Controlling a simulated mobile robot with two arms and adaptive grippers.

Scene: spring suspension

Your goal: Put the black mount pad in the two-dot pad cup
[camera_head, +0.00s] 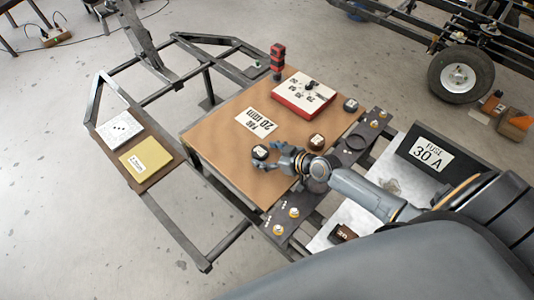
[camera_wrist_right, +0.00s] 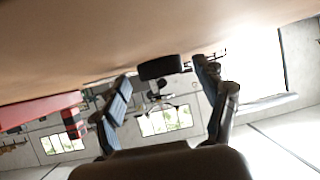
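A black round pad (camera_head: 260,152) with a pale mark on top lies on the brown board. My right gripper (camera_head: 277,156) is low over the board, just right of this pad, with its fingers spread towards it. In the right wrist view the black pad (camera_wrist_right: 160,67) shows between and slightly beyond the open fingertips (camera_wrist_right: 165,80), with a gap on each side. A dark rail (camera_head: 270,228) along the board's right side carries a dark round cup (camera_head: 356,143) and small white dots; my wrist hides part of the rail. Which cup has two dots is too small to tell.
A dark brown pad (camera_head: 316,141) lies close behind my gripper; a dark grey pad (camera_head: 350,105) lies at the board's far right corner. A red-and-white box (camera_head: 303,93) and a red-and-black upright object (camera_head: 277,61) stand at the back. The board's near left part is clear.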

